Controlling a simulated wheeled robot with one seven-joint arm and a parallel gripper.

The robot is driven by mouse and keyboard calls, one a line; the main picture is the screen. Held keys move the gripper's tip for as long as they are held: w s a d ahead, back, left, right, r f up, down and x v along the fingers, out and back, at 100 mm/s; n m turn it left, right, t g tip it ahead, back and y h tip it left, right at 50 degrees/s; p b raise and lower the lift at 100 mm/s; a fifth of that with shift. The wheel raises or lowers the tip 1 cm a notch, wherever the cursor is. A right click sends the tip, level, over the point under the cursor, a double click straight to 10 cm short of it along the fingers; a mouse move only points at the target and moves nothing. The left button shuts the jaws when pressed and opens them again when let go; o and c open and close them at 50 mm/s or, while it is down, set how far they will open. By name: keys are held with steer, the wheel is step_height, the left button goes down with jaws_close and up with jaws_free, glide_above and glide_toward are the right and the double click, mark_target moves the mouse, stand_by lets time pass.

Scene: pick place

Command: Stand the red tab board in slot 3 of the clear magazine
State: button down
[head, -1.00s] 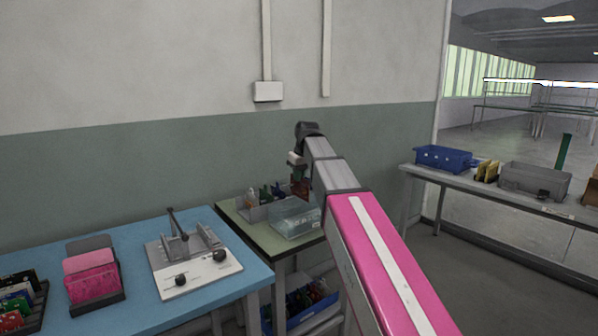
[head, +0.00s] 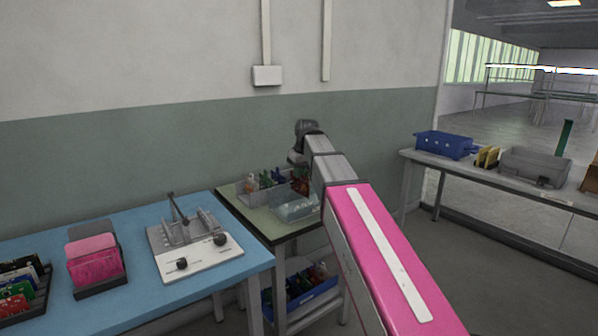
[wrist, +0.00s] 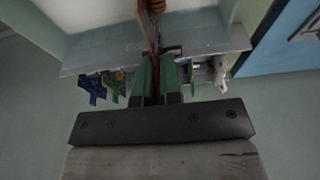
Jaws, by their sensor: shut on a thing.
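My gripper (head: 300,173) is over the green-topped table, at the back edge of the clear magazine (head: 296,209). It is shut on a thin reddish-brown board (head: 301,187), which I take to be the red tab board. In the wrist view the green fingers of my gripper (wrist: 157,75) pinch the board (wrist: 153,42), seen nearly edge-on and pointing away from the camera. The board's lower end and the magazine's slots are not clear, so I cannot tell whether it is inside a slot.
To the left, a blue table (head: 130,300) carries a lever fixture (head: 195,248) and a rack of pink boards (head: 97,262). A blue crate (head: 305,300) sits below.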

mark_target(299, 184)
stand_by(0.4)
steer(key=shift+f, duration=0.9)
steer(key=shift+f, duration=0.1)
steer(key=shift+f, duration=0.7)
steer(key=shift+f, duration=0.2)
steer(key=shift+f, duration=0.55)
steer(key=c, duration=0.8)
jaws_free()
